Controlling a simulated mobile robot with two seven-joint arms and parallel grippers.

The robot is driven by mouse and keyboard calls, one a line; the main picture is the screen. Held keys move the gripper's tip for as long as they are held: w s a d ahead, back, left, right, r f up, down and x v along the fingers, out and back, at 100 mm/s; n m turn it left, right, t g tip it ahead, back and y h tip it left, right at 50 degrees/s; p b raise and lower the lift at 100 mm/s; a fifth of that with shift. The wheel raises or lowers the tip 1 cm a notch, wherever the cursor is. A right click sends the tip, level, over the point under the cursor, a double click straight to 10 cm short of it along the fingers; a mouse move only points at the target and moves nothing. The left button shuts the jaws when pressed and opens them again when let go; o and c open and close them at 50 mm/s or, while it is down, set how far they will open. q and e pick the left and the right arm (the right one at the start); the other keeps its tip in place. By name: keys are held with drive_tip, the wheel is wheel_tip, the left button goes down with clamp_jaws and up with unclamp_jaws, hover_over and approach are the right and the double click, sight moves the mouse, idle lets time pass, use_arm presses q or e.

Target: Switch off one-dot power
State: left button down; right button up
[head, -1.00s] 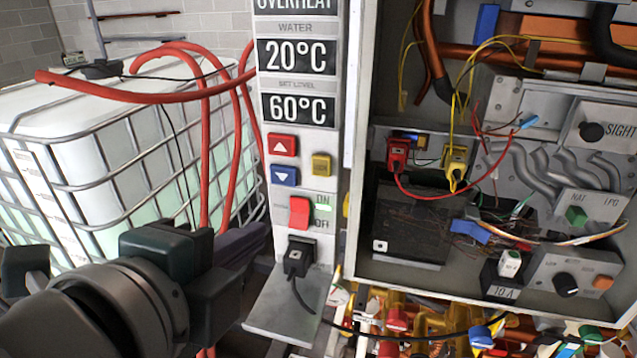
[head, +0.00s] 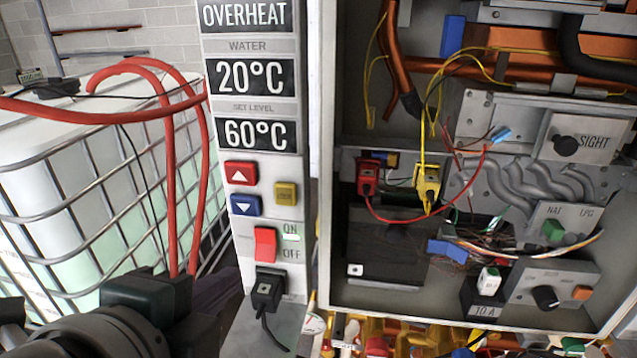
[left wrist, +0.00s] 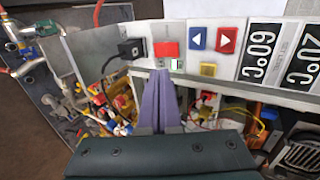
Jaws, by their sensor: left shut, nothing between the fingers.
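Whether the tips touch the panel I cannot tell. In the head view the left gripper (head: 215,285) is at the lower left, left of the panel. A dot mark on the switch is too small to make out. My right gripper is not in view.
A black plug (head: 267,290) with a cable sits below the switch. Red and blue arrow buttons and a yellow button (head: 286,194) are above it. An open heater box (head: 325,260) with wires stands right. A white caged tank (head: 70,190) and red hoses (head: 172,190) are left.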

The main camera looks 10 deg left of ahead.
sight(266, 254)
use_arm(q)
drive_tip(key=p+x, duration=0.1)
drive_tip(key=x, duration=0.9)
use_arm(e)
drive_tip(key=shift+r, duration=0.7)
